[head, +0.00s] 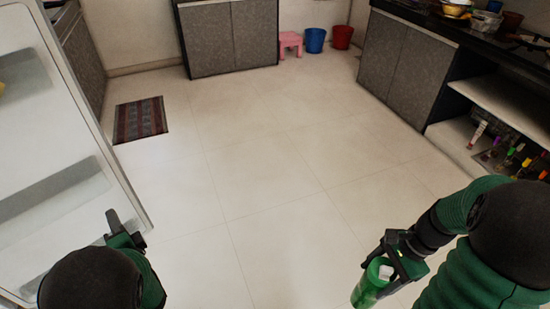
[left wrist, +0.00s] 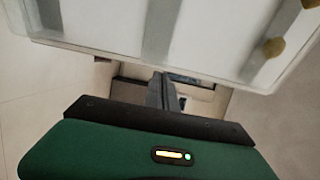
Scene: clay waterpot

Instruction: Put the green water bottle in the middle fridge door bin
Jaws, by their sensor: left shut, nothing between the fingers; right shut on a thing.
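The green water bottle (head: 368,290) is translucent with a pale cap and is held tilted in the head view at the lower right. My right gripper (head: 386,262) is shut on it near its top. The open fridge door (head: 70,130) stands at the left with pale, see-through door bins (head: 50,190) on its inner face; the fridge door also shows at the top of the left wrist view (left wrist: 110,20). My left gripper (head: 112,222) is shut and empty, close to the door's lower right edge. Its fingers also show in the left wrist view (left wrist: 161,90).
The tiled floor (head: 250,180) between my arms is clear. A striped mat (head: 140,119) lies near the door. Grey cabinets (head: 405,65) and an open shelf with bottles (head: 510,155) stand at the right. A pink stool (head: 290,42) and blue bucket (head: 315,40) are far back.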

